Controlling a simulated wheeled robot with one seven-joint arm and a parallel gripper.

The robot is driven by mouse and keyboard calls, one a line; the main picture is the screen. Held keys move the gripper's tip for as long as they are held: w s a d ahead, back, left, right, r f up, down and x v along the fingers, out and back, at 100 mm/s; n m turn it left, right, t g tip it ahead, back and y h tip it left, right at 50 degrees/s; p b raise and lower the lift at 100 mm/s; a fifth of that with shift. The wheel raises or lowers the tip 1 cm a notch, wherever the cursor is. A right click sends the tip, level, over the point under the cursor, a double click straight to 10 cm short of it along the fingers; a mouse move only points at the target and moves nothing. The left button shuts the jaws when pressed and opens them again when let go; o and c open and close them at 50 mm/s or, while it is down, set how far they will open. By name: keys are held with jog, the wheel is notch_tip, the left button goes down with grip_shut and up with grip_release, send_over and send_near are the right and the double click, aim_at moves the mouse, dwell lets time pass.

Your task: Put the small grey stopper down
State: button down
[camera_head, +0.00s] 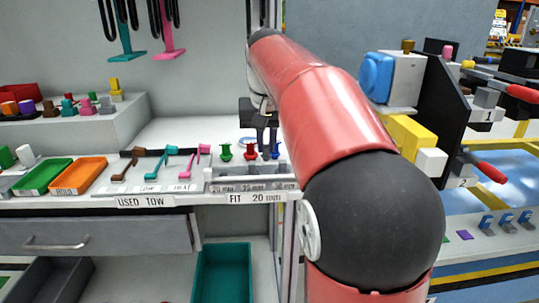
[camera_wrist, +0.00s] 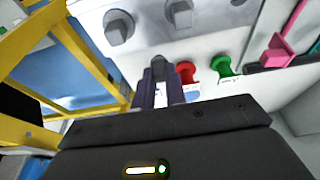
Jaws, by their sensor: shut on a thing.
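My gripper (camera_head: 264,138) is low over the right end of the shelf, beside a row of coloured stoppers. In the wrist view my gripper (camera_wrist: 160,86) is shut, and a small grey thing (camera_wrist: 159,63), likely the grey stopper, shows at its fingertips. Most of it is hidden by the fingers, and I cannot tell whether it touches the shelf. A red stopper (camera_wrist: 186,72) and a green stopper (camera_wrist: 222,66) stand close beside the fingers. The red stopper (camera_head: 250,152) and green stopper (camera_head: 225,152) also show in the head view, with a blue stopper (camera_head: 275,152) near the fingers.
A grey rail with size labels and a "FIT 20 mm" tag (camera_head: 254,197) runs along the shelf's front edge. Grey blocks (camera_wrist: 118,27) stick up there. Brown, teal and pink hooks (camera_head: 166,163) lie left. A black panel with coloured parts (camera_head: 440,100) stands right.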

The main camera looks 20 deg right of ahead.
aim_at(266, 153)
jog(key=shift+b+x, duration=0.3)
jog(key=shift+x, duration=0.75)
jog(key=shift+s+a, duration=0.1)
jog(key=shift+s, duration=0.05)
jog(key=c, duration=1.9)
grip_release()
jog(key=shift+f, duration=0.1)
jog(key=o, duration=0.5)
jog(key=shift+c, duration=0.2)
